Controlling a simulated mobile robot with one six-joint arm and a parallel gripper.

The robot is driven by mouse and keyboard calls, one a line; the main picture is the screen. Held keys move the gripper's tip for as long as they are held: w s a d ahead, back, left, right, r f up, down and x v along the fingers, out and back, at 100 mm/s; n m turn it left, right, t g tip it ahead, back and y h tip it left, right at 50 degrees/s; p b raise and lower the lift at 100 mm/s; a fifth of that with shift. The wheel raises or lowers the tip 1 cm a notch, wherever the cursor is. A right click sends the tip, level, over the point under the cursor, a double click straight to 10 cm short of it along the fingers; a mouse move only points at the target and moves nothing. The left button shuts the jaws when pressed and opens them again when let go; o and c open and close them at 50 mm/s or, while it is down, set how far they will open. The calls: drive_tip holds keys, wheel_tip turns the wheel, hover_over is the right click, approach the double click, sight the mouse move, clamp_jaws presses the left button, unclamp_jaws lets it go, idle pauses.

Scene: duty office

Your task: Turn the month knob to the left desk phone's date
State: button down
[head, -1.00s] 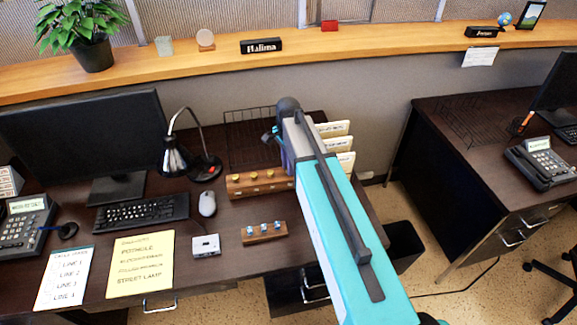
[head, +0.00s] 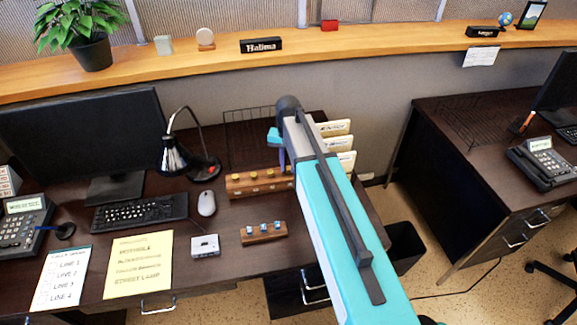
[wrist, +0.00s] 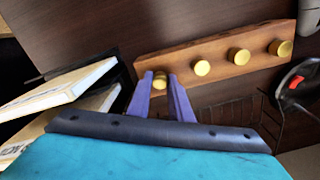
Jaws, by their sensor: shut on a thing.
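A long wooden block with a row of several gold knobs (head: 245,190) lies on the left desk; it also shows in the wrist view (wrist: 222,62). My gripper (wrist: 160,82) has its two purple fingers closed around the end knob (wrist: 160,78), the one nearest the card stack. In the head view my arm hides this end of the block and most of the gripper. The left desk phone (head: 24,222) stands at the left edge with a lit display, its text too small to read. I cannot read any knob labels.
A shorter wooden block (head: 262,239) with blue-white knobs lies in front. Filed cards (head: 335,128) stand close beside my gripper, and a wire tray (head: 240,140) is behind. The desk lamp (head: 174,155), mouse (head: 206,203) and paper sheets (head: 138,265) are to the left.

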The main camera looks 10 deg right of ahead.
sight(289, 168)
drive_tip(key=shift+n, duration=0.6)
drive_tip(key=c, duration=1.6)
unclamp_jaws()
drive_tip(key=shift+r, duration=0.1)
drive_tip(key=shift+r+b, duration=1.5)
drive_tip(key=shift+r, duration=5.3)
